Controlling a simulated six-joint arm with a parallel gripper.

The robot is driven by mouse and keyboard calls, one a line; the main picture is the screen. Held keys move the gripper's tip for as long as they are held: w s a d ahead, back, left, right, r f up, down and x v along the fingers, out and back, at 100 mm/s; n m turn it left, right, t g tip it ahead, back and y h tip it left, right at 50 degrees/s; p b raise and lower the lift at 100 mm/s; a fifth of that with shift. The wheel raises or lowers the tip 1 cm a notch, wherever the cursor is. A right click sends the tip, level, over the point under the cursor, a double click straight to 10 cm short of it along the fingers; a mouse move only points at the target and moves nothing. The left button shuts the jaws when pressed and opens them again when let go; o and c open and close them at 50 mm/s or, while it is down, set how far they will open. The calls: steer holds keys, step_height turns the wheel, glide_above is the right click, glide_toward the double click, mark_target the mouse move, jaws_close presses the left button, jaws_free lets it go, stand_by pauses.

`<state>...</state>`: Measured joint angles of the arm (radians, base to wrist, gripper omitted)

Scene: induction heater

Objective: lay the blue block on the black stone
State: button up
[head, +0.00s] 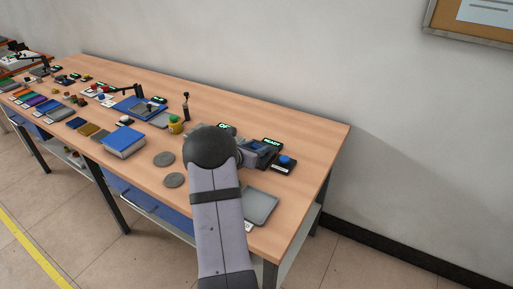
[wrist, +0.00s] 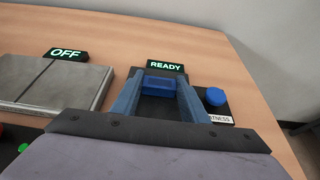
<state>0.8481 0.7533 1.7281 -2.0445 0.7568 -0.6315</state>
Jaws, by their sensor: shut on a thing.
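My gripper (wrist: 161,77) points at the far side of the bench, its two blue-grey fingers on either side of the blue block (wrist: 163,84). It is shut on the block near the fingertips. A dark surface (wrist: 158,108) shows between the fingers, on the near side of the block; it may be the black stone, but the fingers hide its edges. I cannot tell whether the block touches it. In the head view my gripper (head: 255,151) is near the bench's right end, low over the top, and the block is hard to make out from it.
A green READY display (wrist: 166,67) stands just beyond the block. A blue button (wrist: 215,97) on a black base is close to the right. A grey plate (wrist: 88,88) with an OFF display (wrist: 67,54) is to the left. A grey tray (head: 261,207) lies nearer the bench front.

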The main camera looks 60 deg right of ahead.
steer(key=shift+f, duration=0.15)
steer(key=o, duration=1.2)
steer(key=shift+r, duration=0.2)
steer(key=shift+a, duration=0.1)
steer(key=b+v, duration=0.1)
steer(key=v, duration=1.1)
